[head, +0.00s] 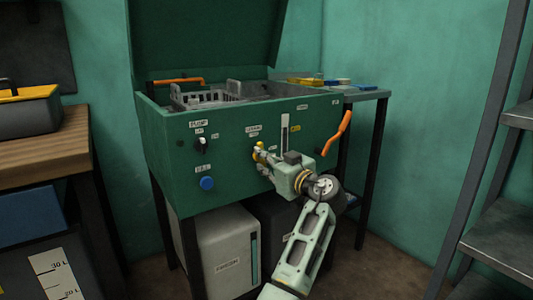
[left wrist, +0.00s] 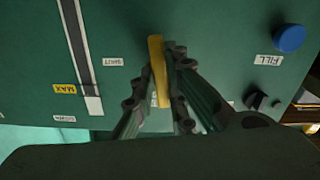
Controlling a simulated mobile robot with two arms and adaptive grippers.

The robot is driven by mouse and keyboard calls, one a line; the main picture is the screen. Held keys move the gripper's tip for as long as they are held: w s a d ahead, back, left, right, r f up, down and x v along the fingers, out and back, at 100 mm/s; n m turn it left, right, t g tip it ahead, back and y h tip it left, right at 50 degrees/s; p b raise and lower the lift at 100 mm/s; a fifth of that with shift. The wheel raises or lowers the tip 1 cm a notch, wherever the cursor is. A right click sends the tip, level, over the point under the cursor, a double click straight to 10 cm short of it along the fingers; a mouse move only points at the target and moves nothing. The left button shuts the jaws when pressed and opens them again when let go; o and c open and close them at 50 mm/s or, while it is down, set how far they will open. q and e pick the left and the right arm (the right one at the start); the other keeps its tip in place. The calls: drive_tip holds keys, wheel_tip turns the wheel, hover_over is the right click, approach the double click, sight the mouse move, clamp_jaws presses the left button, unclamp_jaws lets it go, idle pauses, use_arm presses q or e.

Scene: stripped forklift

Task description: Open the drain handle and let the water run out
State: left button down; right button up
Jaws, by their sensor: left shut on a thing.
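The drain handle (left wrist: 157,72) is a yellow lever on the front of the green washer tank (head: 235,180). In the left wrist view it stands between my fingertips, with a small white label reading SHUT beside it. My left gripper (left wrist: 161,62) is shut on this handle. In the head view the left gripper (head: 263,158) is at the tank's front panel, and only a bit of yellow shows at its fingertips. No running water shows. The drain outlet cannot be made out. My right gripper is not in view.
A level gauge (head: 284,133), a blue FILL button (head: 207,183) and a black PUMP knob (head: 202,143) are on the panel. An orange lever (head: 337,133) sticks out at right. A white container (head: 228,245) stands below. A workbench (head: 40,145) is left, metal shelves (head: 505,205) right.

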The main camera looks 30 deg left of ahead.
use_arm(q)
drive_tip(key=shift+m+p, duration=0.5)
drive_tip(key=shift+m, duration=0.3)
drive_tip(key=shift+f, duration=0.1)
drive_tip(key=c, duration=1.8)
unclamp_jaws()
drive_tip(key=shift+o, duration=0.2)
drive_tip(key=shift+d, duration=0.1)
drive_tip(key=v, duration=1.2)
